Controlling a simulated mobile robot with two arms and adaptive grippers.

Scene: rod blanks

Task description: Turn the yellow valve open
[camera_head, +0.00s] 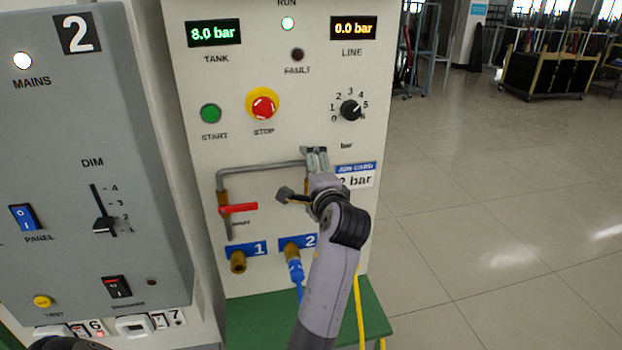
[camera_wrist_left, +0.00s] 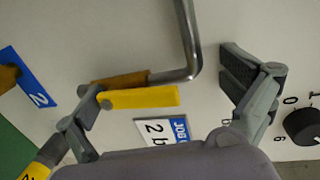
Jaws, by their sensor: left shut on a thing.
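The yellow valve handle (camera_wrist_left: 140,97) lies beside the brass valve body (camera_wrist_left: 122,81) in the left wrist view, roughly parallel to the pipe there. One finger meets the handle's left end; the other stands well apart, right of the bent grey pipe (camera_wrist_left: 190,50). In the head view my left gripper (camera_head: 298,172) is at the panel above outlet 2, and my wrist hides most of the valve. My right gripper is not in view.
A red valve handle (camera_head: 238,208) lies crosswise above outlet 1 (camera_head: 238,262). A blue hose (camera_head: 297,275) hangs from outlet 2. The stop button (camera_head: 263,107) and a selector knob (camera_head: 350,109) are above. The tank display (camera_head: 214,32) reads 8.0 bar, the line display (camera_head: 353,28) 0.0 bar.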

